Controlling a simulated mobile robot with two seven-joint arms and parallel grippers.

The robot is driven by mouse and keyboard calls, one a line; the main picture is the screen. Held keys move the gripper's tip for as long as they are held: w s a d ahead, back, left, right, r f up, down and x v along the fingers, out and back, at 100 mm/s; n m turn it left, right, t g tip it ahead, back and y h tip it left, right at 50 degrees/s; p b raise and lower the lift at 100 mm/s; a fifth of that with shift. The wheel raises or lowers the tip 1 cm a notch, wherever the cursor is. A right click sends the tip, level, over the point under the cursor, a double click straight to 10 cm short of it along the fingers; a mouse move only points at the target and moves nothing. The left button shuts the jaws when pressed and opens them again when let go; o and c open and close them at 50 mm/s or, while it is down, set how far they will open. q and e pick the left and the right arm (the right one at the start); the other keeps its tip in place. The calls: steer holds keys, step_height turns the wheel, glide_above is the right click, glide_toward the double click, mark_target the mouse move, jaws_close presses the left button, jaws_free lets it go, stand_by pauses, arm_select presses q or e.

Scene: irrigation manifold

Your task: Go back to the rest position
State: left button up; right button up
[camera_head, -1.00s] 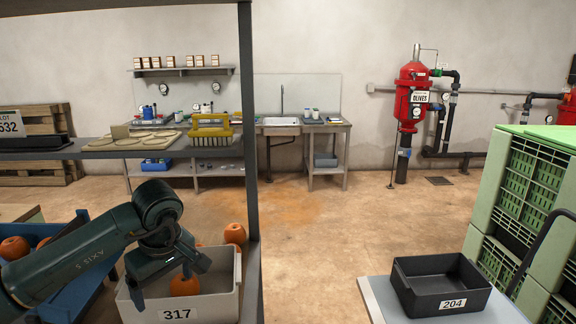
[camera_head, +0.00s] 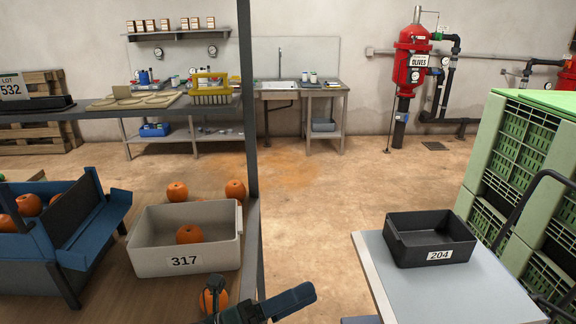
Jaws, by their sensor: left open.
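My left gripper (camera_head: 258,302) is low in the head view, at the bottom edge, in front of the grey tray 317 (camera_head: 150,262) and right of its middle. It is open, and I see nothing held in it. Its dark fingers partly cover an orange fruit (camera_head: 209,305) on the wooden bench. Most of my left arm is out of the frame. Inside tray 317 lies a single orange fruit (camera_head: 188,234), apart from the gripper. My right gripper is not in view.
A blue crate (camera_head: 92,235) with several orange fruits stands at the left. Two more fruits sit behind tray 317. A dark upright post (camera_head: 249,130) stands beside the tray. Black tray 204 (camera_head: 402,248) rests on a grey table at right, near green crates (camera_head: 480,150).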

arm_select(q)
steer(key=a+f+n+t+y, duration=0.5)
steer(key=f+n+y, duration=0.1)
steer(key=n, duration=0.6)
steer(key=a+f+n+t+y, duration=0.5)
steer(key=f+n+y, duration=0.15)
steer(key=n, duration=0.55)
steer(key=s+a+f+n+g+y, duration=0.4)
steer(key=s+a+f+n+g, duration=0.1)
steer(key=s+f+n, duration=0.4)
step_height(320, 180, down, 4)
steer(key=shift+s+a+r+n+g+y, duration=0.1)
steer(key=shift+s+a+n+g+y, duration=0.4)
steer(key=shift+n, duration=0.5)
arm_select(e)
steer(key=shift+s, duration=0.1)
arm_select(q)
steer(key=shift+w+d, duration=0.1)
steer(key=shift+w, duration=0.05)
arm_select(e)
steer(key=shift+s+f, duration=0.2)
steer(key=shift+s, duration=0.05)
